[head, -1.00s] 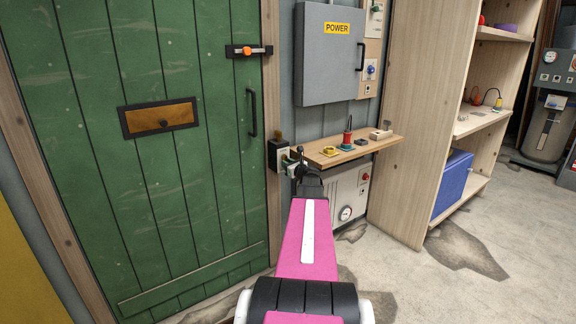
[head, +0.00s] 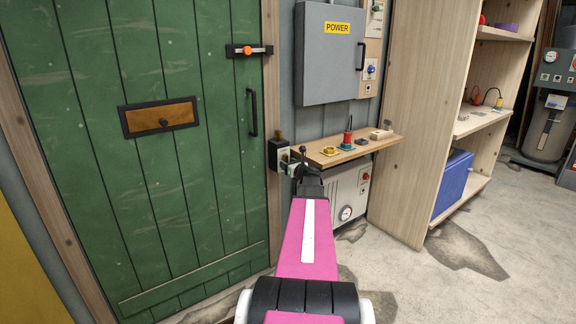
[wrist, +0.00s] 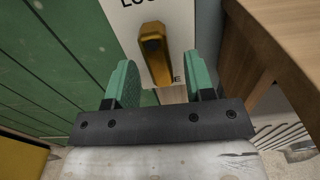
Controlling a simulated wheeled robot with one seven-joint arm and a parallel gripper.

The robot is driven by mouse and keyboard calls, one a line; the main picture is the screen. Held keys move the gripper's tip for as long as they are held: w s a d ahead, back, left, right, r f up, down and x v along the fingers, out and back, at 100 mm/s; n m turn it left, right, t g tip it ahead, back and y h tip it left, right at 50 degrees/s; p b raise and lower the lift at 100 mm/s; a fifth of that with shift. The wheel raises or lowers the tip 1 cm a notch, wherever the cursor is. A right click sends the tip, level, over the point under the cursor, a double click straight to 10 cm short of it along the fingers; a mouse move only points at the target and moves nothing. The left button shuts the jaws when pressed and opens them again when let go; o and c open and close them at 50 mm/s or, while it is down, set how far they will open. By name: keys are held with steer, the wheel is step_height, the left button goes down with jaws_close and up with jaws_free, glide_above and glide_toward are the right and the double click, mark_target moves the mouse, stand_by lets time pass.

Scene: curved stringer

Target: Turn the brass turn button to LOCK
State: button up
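The brass turn button (wrist: 155,52) shows in the wrist view on a white plate (wrist: 183,22), its long axis running nearly up and down the picture with a slight tilt. Cut-off black lettering, "LO", stands above it, and a letter like "E" shows below right. My gripper (wrist: 162,66) is open, with one green finger on each side of the button. Gaps show between the button and both fingers.
A green plank door (head: 190,220) with a black handle (head: 253,113) fills the left. A wooden shelf (head: 380,146) with small items juts out right of my gripper; its edge is close in the wrist view. A grey POWER cabinet (head: 325,75) hangs above.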

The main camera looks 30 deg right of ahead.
steer(key=s, duration=1)
steer(key=shift+s+d, duration=0.4)
steer(key=shift+d, duration=0.05)
